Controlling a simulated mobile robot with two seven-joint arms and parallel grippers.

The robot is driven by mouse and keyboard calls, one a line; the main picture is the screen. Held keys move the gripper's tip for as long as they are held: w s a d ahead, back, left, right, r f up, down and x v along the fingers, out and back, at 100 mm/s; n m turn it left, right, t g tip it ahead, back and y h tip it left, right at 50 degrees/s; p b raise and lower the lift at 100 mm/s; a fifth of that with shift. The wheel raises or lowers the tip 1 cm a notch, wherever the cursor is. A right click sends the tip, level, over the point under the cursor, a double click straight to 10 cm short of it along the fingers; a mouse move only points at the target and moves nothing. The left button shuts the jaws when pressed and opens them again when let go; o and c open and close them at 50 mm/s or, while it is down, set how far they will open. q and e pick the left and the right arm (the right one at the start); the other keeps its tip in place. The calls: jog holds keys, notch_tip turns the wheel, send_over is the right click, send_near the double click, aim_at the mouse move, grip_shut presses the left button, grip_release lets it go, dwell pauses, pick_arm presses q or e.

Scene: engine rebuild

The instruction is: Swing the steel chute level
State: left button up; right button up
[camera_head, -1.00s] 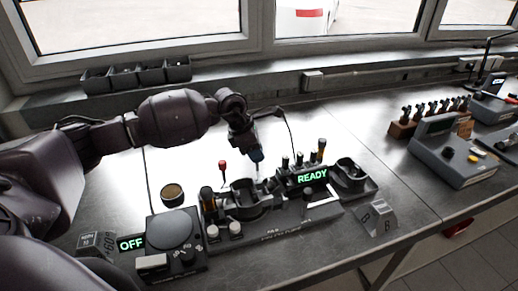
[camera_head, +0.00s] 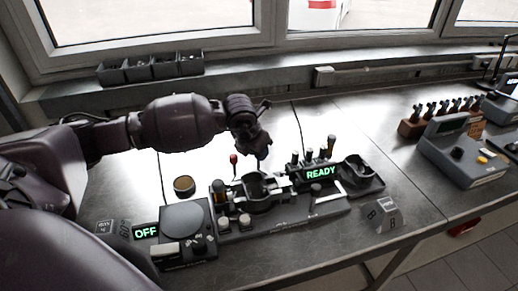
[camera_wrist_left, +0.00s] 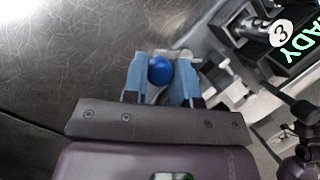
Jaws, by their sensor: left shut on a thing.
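My left gripper (camera_head: 261,157) reaches down from the left arm, just behind the black fixture in the head view. In the left wrist view its blue-padded fingers (camera_wrist_left: 160,80) are shut on a round blue knob (camera_wrist_left: 160,69). A pale metal piece (camera_wrist_left: 173,54) shows just beyond the knob; I cannot tell for sure whether it is the steel chute, or its tilt. The fingers hide much of it. My right gripper is not in view.
The black fixture (camera_head: 275,217) carries a lit READY display (camera_head: 321,174). A red-topped rod (camera_head: 234,160) stands left of my gripper. A round-topped unit (camera_head: 184,226) with an OFF display stands front left. A small round cup (camera_head: 184,185) is nearby. The bench behind is mostly clear.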

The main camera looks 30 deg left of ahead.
pick_arm(q)
jog(key=shift+n, duration=0.3)
jog(key=o, duration=0.9)
jog(key=shift+s, duration=0.1)
jog(key=shift+v, duration=5.4)
jog(key=shift+d, duration=0.1)
